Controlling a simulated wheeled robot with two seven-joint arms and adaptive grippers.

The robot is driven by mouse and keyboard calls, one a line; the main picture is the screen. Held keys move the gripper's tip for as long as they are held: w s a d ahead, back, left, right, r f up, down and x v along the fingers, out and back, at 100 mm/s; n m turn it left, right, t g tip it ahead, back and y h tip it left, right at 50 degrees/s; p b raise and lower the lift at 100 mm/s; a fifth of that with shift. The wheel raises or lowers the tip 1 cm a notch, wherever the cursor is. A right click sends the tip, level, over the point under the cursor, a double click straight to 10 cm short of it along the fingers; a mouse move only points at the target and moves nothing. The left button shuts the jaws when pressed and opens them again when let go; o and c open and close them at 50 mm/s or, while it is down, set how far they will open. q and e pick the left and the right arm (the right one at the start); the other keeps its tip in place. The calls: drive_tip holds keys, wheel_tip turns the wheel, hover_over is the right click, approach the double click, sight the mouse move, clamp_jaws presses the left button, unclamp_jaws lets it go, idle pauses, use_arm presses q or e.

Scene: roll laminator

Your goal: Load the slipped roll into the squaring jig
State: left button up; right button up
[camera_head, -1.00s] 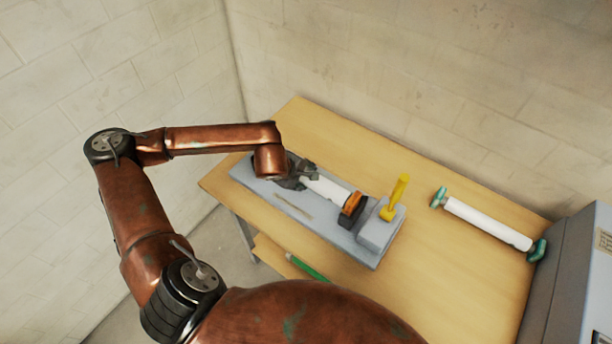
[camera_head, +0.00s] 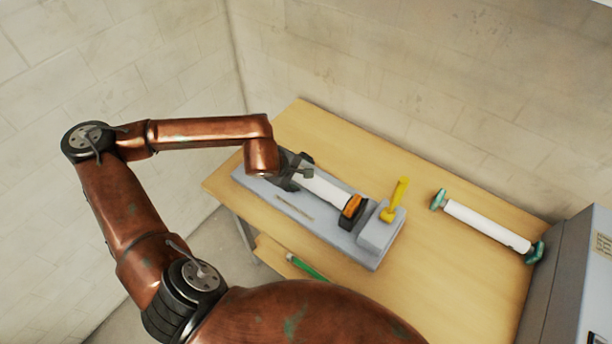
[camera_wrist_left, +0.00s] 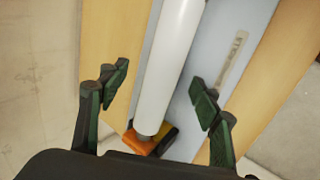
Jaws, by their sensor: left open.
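The white roll (camera_head: 325,188) with orange ends lies along the grey squaring jig (camera_head: 372,262). Its right orange end (camera_head: 352,206) sits at a black cradle, next to a grey block (camera_head: 378,235) with a yellow lever (camera_head: 398,192). My left gripper (camera_head: 300,172) is open at the roll's left end, which it partly hides. In the left wrist view the roll (camera_wrist_left: 168,65) runs between the two spread fingers of the gripper (camera_wrist_left: 160,88), with a gap on each side. An orange end (camera_wrist_left: 140,143) shows low in that view. My right gripper is out of view.
A second white roll (camera_head: 487,222) with teal ends lies on the wooden table (camera_head: 440,270) to the right. A grey machine (camera_head: 575,275) stands at the right edge. A green item (camera_head: 308,267) lies on a lower shelf in front. Walls close off the back and left.

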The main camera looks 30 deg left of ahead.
use_arm(q)
drive_tip(key=v, duration=0.6)
drive_tip(key=shift+r, duration=0.15)
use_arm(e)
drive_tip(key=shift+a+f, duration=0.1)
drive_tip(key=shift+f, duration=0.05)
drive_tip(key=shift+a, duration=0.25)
use_arm(q)
drive_tip(key=shift+s, duration=0.1)
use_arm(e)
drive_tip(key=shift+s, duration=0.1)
